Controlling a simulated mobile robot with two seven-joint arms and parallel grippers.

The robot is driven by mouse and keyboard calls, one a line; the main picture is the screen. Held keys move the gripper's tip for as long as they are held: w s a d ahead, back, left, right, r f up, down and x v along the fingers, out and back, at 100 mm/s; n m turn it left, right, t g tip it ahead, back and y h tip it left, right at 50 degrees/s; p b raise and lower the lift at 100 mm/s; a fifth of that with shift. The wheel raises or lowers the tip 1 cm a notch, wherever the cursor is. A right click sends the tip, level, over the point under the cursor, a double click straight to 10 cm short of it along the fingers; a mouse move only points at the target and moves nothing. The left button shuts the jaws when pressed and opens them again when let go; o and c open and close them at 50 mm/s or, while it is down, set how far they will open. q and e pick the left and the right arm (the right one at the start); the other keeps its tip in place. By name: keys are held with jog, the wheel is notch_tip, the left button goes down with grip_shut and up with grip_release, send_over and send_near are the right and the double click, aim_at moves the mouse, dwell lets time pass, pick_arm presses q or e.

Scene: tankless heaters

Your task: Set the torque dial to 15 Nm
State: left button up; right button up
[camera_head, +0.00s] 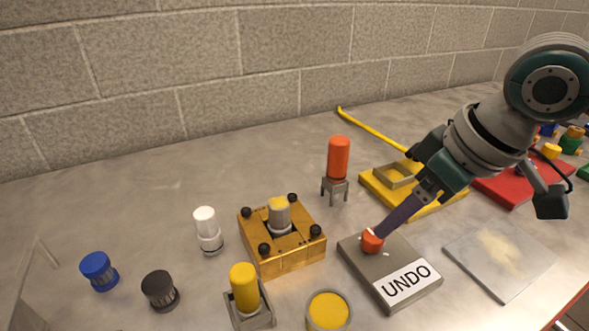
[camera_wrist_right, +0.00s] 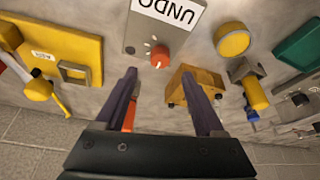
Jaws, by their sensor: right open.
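The orange-red dial (camera_head: 371,243) sits on a grey plate (camera_head: 357,256) that carries a white "UNDO" label (camera_head: 407,282). I take it to be the torque dial. My right gripper (camera_head: 383,231) reaches down to it from the upper right, and its purple fingers partly cover the dial. In the right wrist view the fingers of my right gripper (camera_wrist_right: 159,76) are apart and empty. The dial (camera_wrist_right: 160,56) shows just beyond the tips, roughly between them, with small pale marks beside it. I cannot tell whether a finger touches it. My left gripper is not in view.
A brass block (camera_head: 285,262) with black knobs stands left of the plate. A red-topped cylinder (camera_head: 338,160) on a stand is behind. A yellow cylinder (camera_head: 244,285) and round yellow container (camera_head: 328,311) are in front. A yellow tray (camera_head: 440,207) lies under the right arm.

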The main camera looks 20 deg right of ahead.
aim_at(375, 237)
jog(key=b+x, duration=0.1)
jog(key=x, duration=0.5)
jog(key=shift+w+f, duration=0.15)
jog(key=shift+f, duration=0.25)
jog(key=shift+c, duration=0.2)
grip_shut()
